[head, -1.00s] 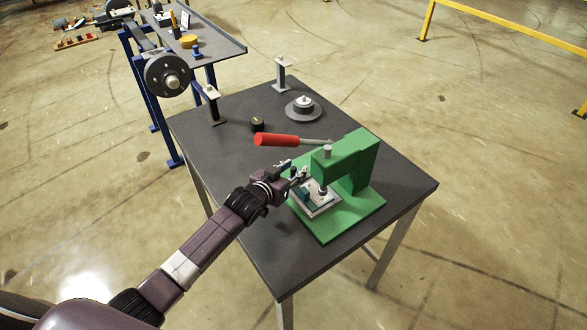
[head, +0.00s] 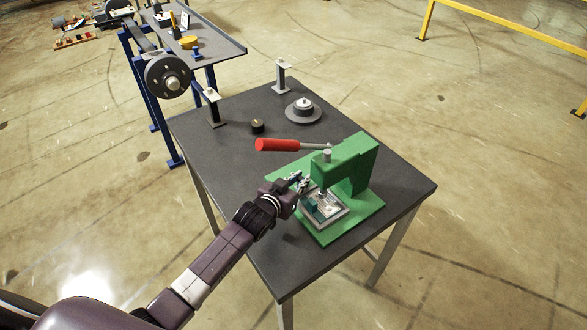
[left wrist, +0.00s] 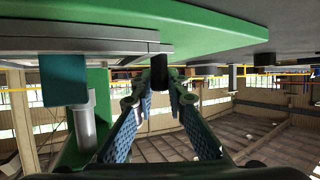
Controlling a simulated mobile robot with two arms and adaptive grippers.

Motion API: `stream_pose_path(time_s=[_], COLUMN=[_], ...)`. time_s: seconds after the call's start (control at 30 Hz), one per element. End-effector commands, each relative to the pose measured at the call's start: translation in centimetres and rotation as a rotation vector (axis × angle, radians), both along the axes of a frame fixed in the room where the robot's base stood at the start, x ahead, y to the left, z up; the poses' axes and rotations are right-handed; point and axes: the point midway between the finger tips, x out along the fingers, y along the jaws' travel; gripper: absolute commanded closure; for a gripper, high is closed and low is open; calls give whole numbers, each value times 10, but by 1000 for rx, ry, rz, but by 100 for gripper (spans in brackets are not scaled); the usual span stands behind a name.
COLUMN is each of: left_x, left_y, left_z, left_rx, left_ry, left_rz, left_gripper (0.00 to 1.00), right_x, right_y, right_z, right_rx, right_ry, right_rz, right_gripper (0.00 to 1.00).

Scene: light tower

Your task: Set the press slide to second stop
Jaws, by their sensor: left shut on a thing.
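The green press (head: 355,160) stands on the dark table, with a red-handled lever (head: 277,145) reaching left from its top. Its slide, a grey plate (head: 335,215) with a teal block (head: 311,210), lies on the green base under the press head. My left gripper (head: 303,181) is at the slide's far left side, below the lever. In the left wrist view the fingers (left wrist: 160,90) are closed in around a small dark knob (left wrist: 158,66) beside the plate; the exact contact is partly hidden. The teal block (left wrist: 63,80) is left of them. My right gripper is not in view.
The dark table (head: 240,160) also holds a round grey disc (head: 303,113), a small black knob piece (head: 257,126) and two upright stands (head: 282,78). A blue-legged bench (head: 215,45) stands behind left. The table's front left part is bare.

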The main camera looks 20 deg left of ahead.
Motion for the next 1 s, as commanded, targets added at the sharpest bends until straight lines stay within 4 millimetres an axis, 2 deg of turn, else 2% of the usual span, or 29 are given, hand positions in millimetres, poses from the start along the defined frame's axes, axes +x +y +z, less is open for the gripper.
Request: stream_pose_path(time_s=[0.03,0.13,0.47,0.5,0.63,1.0], left_x=[-8,-15,-18,-18,-18,-16], left_y=[-10,-19,-23,-23,-23,-21], left_z=[0,-1,-3,-3,-3,-1], left_rx=[-8,-6,-5,-5,-5,-3], left_ry=[10,9,7,7,7,4], left_rz=[-2,0,-3,-3,-2,-1], left_gripper=[100,100,100,85,70,69], right_x=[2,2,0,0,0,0], right_y=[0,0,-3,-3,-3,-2], right_z=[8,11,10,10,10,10], right_rx=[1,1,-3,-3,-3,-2], right_ry=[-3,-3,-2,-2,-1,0], right_rz=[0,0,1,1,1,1], right_gripper=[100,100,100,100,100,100])
